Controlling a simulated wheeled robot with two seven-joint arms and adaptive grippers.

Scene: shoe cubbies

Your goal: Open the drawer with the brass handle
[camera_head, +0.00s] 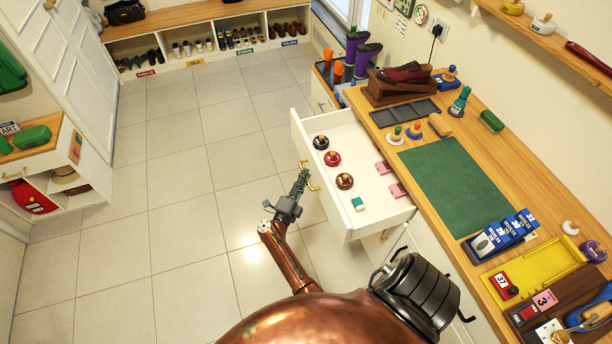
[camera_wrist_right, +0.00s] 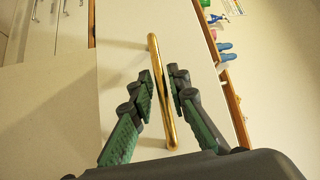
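The drawer (camera_head: 372,226) under the workbench stands well out from the cabinet, its inside in plain view. It holds several round tins, pink items and a teal block (camera_head: 357,204). Its brass handle (camera_head: 313,184) is on the front panel. In the right wrist view the handle (camera_wrist_right: 155,55) is a golden bar passing between the fingers. My right gripper (camera_head: 303,178) is at the handle; its fingers (camera_wrist_right: 160,88) are closed in on both sides of the bar, though contact is hard to see. My left gripper is not in view.
The workbench (camera_head: 412,135) carries a green mat (camera_head: 455,186), a shoe on a wooden stand, brushes and a yellow tray (camera_head: 530,285). Another cabinet (camera_head: 60,160) stands at the left and shoe cubbies (camera_head: 215,35) at the back. The tiled floor (camera_head: 180,190) left of the drawer is clear.

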